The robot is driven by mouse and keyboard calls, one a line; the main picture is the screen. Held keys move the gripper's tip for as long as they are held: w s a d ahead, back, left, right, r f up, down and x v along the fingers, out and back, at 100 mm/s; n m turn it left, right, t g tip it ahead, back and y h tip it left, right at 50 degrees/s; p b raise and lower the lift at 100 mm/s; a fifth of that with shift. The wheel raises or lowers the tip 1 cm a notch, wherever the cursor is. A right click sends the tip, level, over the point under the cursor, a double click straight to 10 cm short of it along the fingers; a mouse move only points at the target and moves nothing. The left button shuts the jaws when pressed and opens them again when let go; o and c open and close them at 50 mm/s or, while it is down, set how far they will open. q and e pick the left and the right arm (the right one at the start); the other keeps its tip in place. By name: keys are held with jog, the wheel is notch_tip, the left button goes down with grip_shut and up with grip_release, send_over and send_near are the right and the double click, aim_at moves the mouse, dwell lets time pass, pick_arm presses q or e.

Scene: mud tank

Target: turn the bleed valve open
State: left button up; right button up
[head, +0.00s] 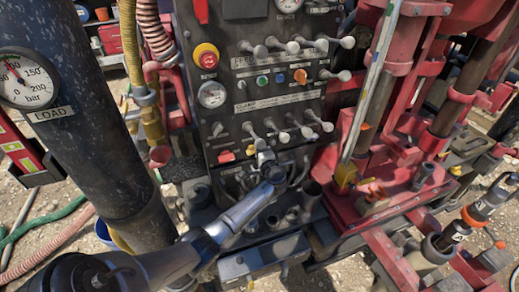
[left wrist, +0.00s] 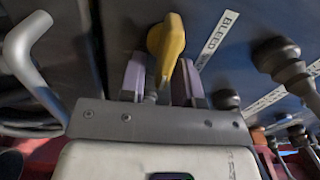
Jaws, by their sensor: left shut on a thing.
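The bleed valve has a yellow handle (left wrist: 167,40), next to a white label (left wrist: 217,38) reading BLEED in the left wrist view. My left gripper (left wrist: 160,82) has one finger on each side of the handle's lower part and is shut on it. The handle's upper end sticks out beyond the fingers, tilted slightly right. Its base is partly hidden by the fingers. In the head view my left gripper (head: 265,160) is at the lower middle of the dark control panel (head: 225,130), and the handle is mostly hidden there.
Several lever handles (head: 290,46) with pale knobs stick out of the panel above and around my gripper. A grey bent tube (left wrist: 38,65) is close on the left in the wrist view, and a dark knob (left wrist: 276,55) on the right. Red machinery (head: 385,185) stands at the right.

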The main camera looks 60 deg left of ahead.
dwell(0.5)
pick_arm(q)
jog(key=o, duration=0.6)
jog(key=shift+d, duration=0.1)
jog(key=b+v, duration=0.1)
jog(key=v, duration=1.2)
jog(key=shift+s+d, duration=0.1)
jog(key=shift+d, duration=0.2)
